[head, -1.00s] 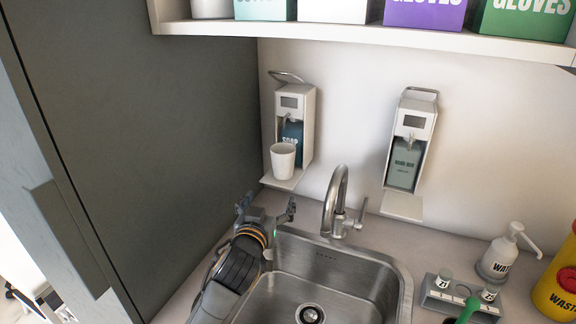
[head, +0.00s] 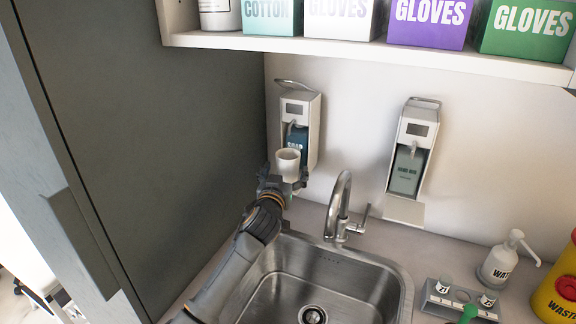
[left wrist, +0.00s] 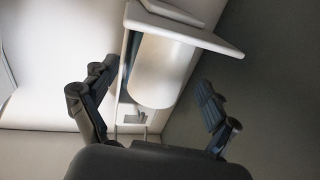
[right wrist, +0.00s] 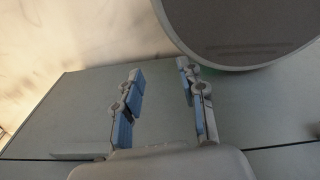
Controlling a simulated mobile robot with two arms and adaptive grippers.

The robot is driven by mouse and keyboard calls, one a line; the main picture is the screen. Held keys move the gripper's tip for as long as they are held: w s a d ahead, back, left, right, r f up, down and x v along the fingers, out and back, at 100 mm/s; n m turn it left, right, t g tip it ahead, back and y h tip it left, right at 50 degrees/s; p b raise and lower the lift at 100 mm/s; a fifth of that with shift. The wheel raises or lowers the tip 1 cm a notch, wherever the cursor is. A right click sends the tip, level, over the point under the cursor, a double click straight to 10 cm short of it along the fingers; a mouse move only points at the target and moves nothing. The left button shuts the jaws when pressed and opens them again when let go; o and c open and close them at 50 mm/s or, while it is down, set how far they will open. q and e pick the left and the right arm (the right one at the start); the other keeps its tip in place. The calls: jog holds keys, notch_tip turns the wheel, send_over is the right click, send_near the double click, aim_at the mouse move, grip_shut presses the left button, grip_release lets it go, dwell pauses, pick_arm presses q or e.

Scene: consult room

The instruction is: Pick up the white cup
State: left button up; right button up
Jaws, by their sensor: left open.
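The white cup (head: 288,162) stands upright on the drip shelf of the left soap dispenser (head: 299,128) on the back wall. My left gripper (head: 285,179) is at the cup, with its fingers on either side of it. In the left wrist view the cup (left wrist: 160,72) lies between the two open fingers (left wrist: 152,108), with a gap on both sides. The shelf under the cup is mostly hidden by my gripper in the head view. My right gripper (right wrist: 160,100) shows only in the right wrist view, open and empty.
A metal tap (head: 340,205) and steel sink (head: 345,265) are just right of my left arm. A dark cabinet side (head: 150,130) stands close on the left. A shelf (head: 370,50) with glove boxes hangs above. A second dispenser (head: 410,150) is to the right.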

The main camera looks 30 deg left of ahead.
aim_at(290, 150)
pick_arm(q)
jog(key=x, duration=0.2)
jog(key=shift+w, duration=0.3)
jog(key=shift+w+a+p, duration=0.15)
jog(key=shift+w+p, duration=0.15)
jog(key=shift+w, duration=0.05)
pick_arm(e)
jog(key=shift+s+a+r, duration=0.45)
jog(key=shift+s+r, duration=0.05)
jog(key=shift+s, duration=0.25)
pick_arm(q)
jog(key=c, duration=1.4)
pick_arm(e)
jog(key=shift+w+d, duration=0.1)
jog(key=shift+d, duration=0.25)
pick_arm(q)
jog(key=shift+r, duration=0.1)
jog(key=shift+r+b, duration=0.4)
jog(key=shift+r, duration=0.9)
jog(key=shift+r+b+v, duration=0.15)
jog(key=shift+b+v, duration=1.05)
jog(key=shift+v, duration=3.3)
jog(key=shift+r+b+v, duration=0.2)
jog(key=shift+b+v, duration=0.95)
jog(key=shift+v, duration=3.35)
pick_arm(e)
jog(key=shift+w+f, duration=0.1)
jog(key=shift+f, duration=2.65)
